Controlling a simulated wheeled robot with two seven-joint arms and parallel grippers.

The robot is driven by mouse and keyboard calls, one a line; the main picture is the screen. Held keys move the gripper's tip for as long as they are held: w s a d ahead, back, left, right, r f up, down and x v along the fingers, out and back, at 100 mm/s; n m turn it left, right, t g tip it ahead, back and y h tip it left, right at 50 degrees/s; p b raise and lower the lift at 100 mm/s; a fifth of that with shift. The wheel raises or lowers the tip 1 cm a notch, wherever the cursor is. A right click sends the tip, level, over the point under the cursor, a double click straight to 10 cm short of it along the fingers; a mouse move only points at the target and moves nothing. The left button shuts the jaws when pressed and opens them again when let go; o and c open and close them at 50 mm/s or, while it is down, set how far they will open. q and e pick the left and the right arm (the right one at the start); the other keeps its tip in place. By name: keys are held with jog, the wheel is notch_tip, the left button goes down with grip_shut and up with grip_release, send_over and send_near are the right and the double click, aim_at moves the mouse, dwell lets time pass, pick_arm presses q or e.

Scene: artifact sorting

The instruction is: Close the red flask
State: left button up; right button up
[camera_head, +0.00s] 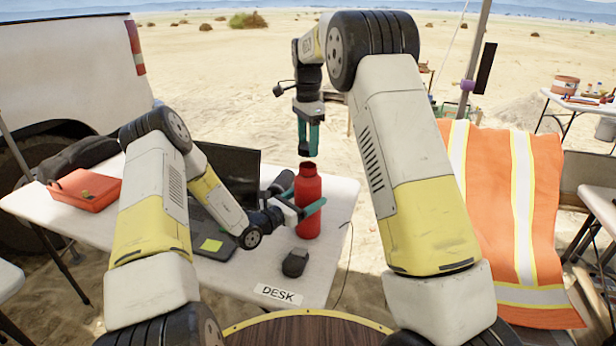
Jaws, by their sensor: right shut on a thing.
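The red flask (308,190) stands upright on the desk (335,215), with its open neck at the top. My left gripper (303,209) reaches it from the left at mid-height. Its teal fingers are at the flask's body, one crossing its front, and they appear closed around it. My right gripper (308,138) points straight down just above the flask's neck, with a small gap between. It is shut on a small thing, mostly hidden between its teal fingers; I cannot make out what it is.
An open laptop (228,168) with a green note is behind my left arm. A black mouse (295,262) lies in front of the flask. A red-orange case (85,190) lies at the desk's left. An orange vest (500,200) hangs at right.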

aim_at(308, 165)
jog(key=shift+f, duration=1.4)
jog(key=shift+f, duration=0.85)
jog(key=shift+f, duration=0.55)
